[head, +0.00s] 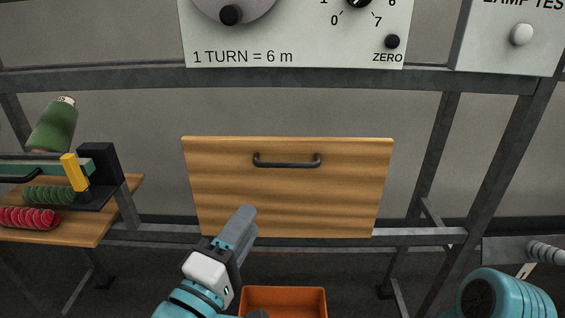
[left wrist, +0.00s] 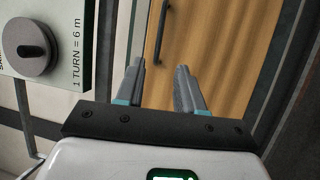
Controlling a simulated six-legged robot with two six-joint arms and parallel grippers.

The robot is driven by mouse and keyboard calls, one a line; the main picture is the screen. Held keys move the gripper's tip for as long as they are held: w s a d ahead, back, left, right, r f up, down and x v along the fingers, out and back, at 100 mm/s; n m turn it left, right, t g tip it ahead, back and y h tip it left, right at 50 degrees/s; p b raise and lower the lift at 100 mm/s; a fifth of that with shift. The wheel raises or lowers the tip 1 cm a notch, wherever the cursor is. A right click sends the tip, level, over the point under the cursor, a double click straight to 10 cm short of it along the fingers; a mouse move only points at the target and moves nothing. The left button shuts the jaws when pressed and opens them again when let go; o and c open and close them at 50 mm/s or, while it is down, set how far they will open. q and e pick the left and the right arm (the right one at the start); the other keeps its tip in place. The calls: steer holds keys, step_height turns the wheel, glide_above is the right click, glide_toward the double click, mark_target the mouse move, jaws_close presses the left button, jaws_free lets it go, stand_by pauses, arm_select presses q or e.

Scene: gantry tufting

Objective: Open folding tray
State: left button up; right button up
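The folding tray (head: 290,195) is a wooden panel that hangs upright on the grey frame. A dark bar handle (head: 287,161) is fixed near its top edge. My left gripper (head: 246,215) is in front of the panel's lower part, below and left of the handle, and hides a bit of its lower edge. In the left wrist view the tray (left wrist: 215,50) and its handle (left wrist: 160,32) lie beyond the fingers. The left gripper (left wrist: 160,72) is open there, with nothing between its fingers. My right gripper does not show.
A control panel (head: 300,56) with a crank and dial is above the tray. An orange bin (head: 284,299) is below. Frame posts (head: 437,150) stand at right.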

arm_select(q)
steer(key=p, duration=0.1)
glide_toward(281, 170)
steer(key=w+d+r, duration=0.4)
steer(key=r, duration=0.1)
steer(key=shift+w, duration=0.1)
jaws_close()
